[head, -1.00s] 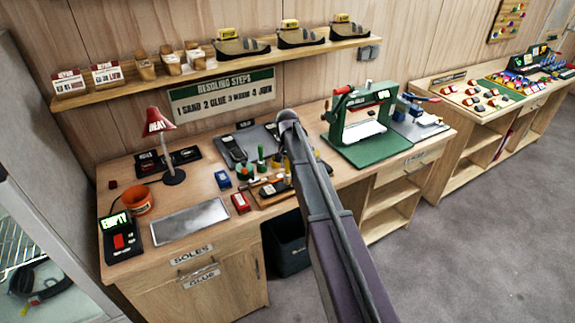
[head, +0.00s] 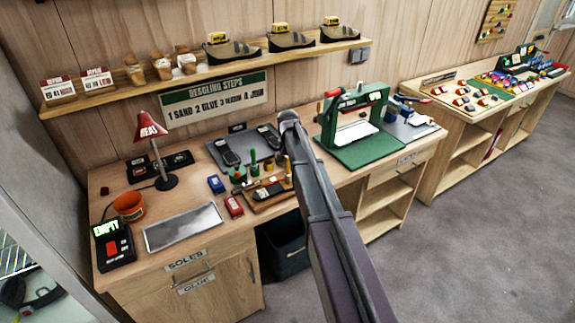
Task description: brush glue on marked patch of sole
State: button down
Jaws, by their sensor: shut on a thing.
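Two dark soles lie on a grey mat at the back of the workbench in the head view, one on the left (head: 228,152) and one on the right (head: 268,137), partly hidden by my arm. A marked patch is too small to make out. Several small pots with upright handles, one of them a green-handled pot (head: 254,166), stand in front of the soles. My arm rises from the bottom of the picture over the bench. My gripper is hidden behind it, so what it holds does not show.
A wooden tray (head: 262,203) with tools lies before the pots. A red heat lamp (head: 149,130), orange bucket (head: 130,206), silver plate (head: 183,227) and a device reading EMPTY (head: 108,227) fill the left. A green press (head: 350,151) stands right. A shelf (head: 215,70) hangs above.

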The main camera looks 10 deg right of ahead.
jog(key=shift+d, duration=0.1)
jog(key=shift+w+d, duration=0.25)
jog(key=shift+d, duration=0.5)
jog(key=shift+w+d, duration=0.25)
jog(key=shift+d, duration=0.5)
jog(key=shift+s+a, duration=0.25)
jog(key=shift+a, duration=0.55)
jog(key=shift+s+a, duration=0.25)
jog(key=shift+a, duration=0.55)
jog(key=shift+a, duration=0.1)
jog(key=shift+s+a, duration=0.3)
jog(key=shift+a, duration=0.5)
jog(key=shift+s+a, duration=0.25)
jog(key=shift+a, duration=0.55)
jog(key=shift+r, duration=0.1)
jog(key=shift+w+r+p, duration=0.1)
jog(key=shift+r+p, duration=2.75)
jog(key=shift+p, duration=0.05)
